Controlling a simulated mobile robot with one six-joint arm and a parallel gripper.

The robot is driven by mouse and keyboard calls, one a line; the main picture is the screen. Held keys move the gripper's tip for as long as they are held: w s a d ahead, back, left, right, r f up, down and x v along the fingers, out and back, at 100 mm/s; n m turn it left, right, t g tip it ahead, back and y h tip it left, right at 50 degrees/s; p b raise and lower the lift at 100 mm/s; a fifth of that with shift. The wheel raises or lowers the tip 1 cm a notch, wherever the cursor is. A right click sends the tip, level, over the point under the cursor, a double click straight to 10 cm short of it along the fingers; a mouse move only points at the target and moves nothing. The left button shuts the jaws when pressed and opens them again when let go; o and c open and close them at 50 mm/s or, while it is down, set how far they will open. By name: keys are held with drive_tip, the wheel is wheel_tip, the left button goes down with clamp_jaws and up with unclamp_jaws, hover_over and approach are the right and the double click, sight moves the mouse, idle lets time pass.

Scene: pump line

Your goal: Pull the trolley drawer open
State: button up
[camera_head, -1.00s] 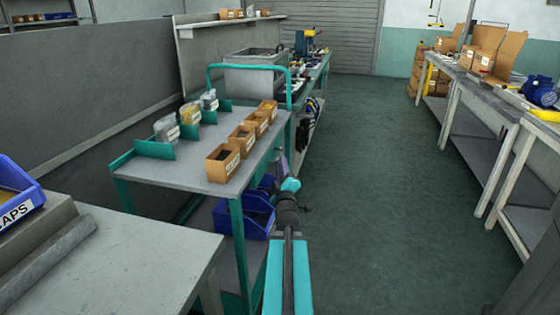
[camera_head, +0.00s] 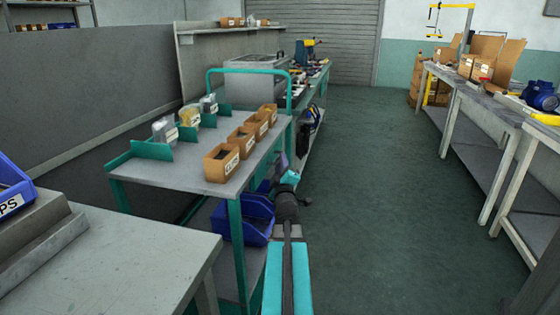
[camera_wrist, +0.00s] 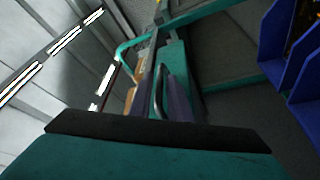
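The trolley has a teal frame and a grey top (camera_head: 190,172), left of centre in the head view. In the wrist view its teal frame (camera_wrist: 200,15) runs across the top, with a teal drawer front (camera_wrist: 176,55) and a slim silver handle (camera_wrist: 160,88). My gripper (camera_head: 287,167) is at the trolley's right side in the head view, below top level. In the wrist view its two purple-grey fingers (camera_wrist: 162,103) stand apart, with the handle appearing between them. I cannot tell whether they touch it. The drawer front is hidden in the head view.
Open orange boxes (camera_head: 222,162) and clear jars (camera_head: 165,130) stand on the trolley top. Blue bins (camera_head: 240,218) sit on its lower shelf. A grey table (camera_head: 130,262) is at the near left, benches (camera_head: 470,85) at the right. The green floor (camera_head: 370,190) between is clear.

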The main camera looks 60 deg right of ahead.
drive_tip(key=shift+x, duration=1.4)
